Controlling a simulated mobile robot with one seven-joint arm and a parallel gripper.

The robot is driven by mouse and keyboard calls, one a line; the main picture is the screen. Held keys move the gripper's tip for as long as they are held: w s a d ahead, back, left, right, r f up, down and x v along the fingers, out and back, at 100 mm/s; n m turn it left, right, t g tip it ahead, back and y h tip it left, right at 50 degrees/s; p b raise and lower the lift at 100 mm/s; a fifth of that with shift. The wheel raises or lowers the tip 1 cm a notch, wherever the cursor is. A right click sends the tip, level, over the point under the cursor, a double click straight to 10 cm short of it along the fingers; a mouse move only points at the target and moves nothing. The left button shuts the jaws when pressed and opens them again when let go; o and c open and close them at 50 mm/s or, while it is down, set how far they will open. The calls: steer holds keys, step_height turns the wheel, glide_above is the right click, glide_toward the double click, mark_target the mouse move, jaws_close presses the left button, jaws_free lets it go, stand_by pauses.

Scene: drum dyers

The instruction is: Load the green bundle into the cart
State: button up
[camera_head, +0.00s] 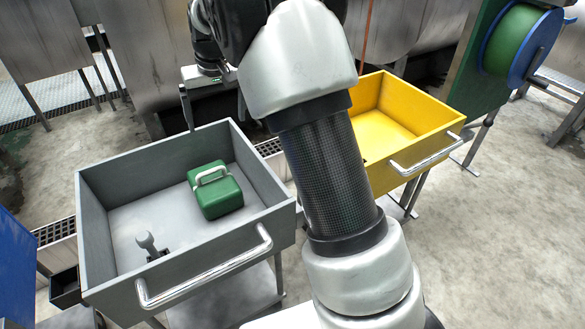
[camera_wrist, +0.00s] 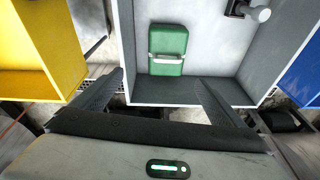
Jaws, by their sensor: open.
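The green bundle (camera_head: 215,190) is a boxy green block with a pale handle on top. It lies inside the grey cart (camera_head: 92,222), toward the right and back of its floor. In the wrist view the green bundle (camera_wrist: 168,48) lies beyond the fingertips, near the grey wall. My gripper (camera_wrist: 160,84) is open and empty, with its two fingers spread wide and apart from the bundle. In the head view my gripper (camera_head: 187,100) is at the back edge of the grey cart; one finger shows and my arm hides part of the rest.
A grey knob-shaped fitting (camera_head: 148,243) stands in the grey cart's front. An empty-looking yellow cart (camera_head: 425,100) stands to the right, partly hidden by my arm. A blue panel (camera_head: 14,270) is at the left. A blue-and-green drum (camera_head: 515,40) is at the back right.

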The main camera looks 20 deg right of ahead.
steer(key=s+d+r+t, duration=0.1)
steer(key=s+d+r, duration=0.2)
steer(key=s+r, duration=0.45)
steer(key=s+d+r+t, duration=0.1)
steer(key=s+d+r, duration=0.25)
steer(key=s, duration=0.65)
steer(key=s+d+f+m+t, duration=0.1)
steer(key=s+d, duration=0.1)
steer(key=s, duration=1.5)
steer(key=shift+f+h, duration=0.3)
steer(key=shift+h, duration=0.1)
steer(key=shift+s, duration=0.1)
steer(key=shift+c, duration=0.4)
